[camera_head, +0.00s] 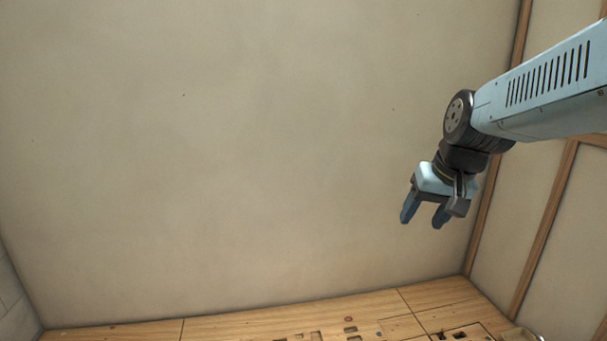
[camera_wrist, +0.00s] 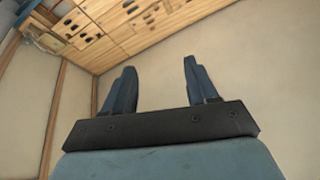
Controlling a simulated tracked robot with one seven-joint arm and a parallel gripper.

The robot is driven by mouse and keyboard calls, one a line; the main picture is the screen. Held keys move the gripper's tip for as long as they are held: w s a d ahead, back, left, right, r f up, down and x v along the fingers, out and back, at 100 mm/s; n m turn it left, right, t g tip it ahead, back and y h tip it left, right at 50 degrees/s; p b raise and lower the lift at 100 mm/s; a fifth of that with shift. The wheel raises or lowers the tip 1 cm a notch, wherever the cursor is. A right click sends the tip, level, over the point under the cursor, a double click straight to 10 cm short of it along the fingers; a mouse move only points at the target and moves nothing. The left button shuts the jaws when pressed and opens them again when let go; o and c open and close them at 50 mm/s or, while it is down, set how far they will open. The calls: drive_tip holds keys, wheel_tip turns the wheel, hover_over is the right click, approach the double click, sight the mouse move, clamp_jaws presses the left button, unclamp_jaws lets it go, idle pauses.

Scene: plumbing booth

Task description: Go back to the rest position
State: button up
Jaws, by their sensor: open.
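My gripper (camera_head: 424,220) hangs from my light-blue arm at the right of the head view. Its two dark blue fingers point down and stand apart, with nothing between them. It is in the air, in front of the beige back wall and above the wooden surface. In the wrist view my gripper (camera_wrist: 157,82) also shows two spread fingers with only bare wall between them.
A wooden surface (camera_head: 240,327) with several dark cut-outs lies along the bottom of the head view; it also shows in the wrist view (camera_wrist: 130,45). Wooden battens (camera_head: 545,225) run up the right wall. The space left of my gripper is clear.

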drive_tip(key=s+r+n+t+h, duration=0.1)
drive_tip(key=s, duration=0.8)
drive_tip(key=shift+s+d+r, duration=0.3)
drive_tip(key=shift+s+r, duration=0.1)
idle(0.4)
drive_tip(key=shift+c, duration=0.5)
drive_tip(key=shift+c, duration=0.8)
drive_tip(key=shift+a, duration=0.1)
drive_tip(key=shift+c, duration=0.2)
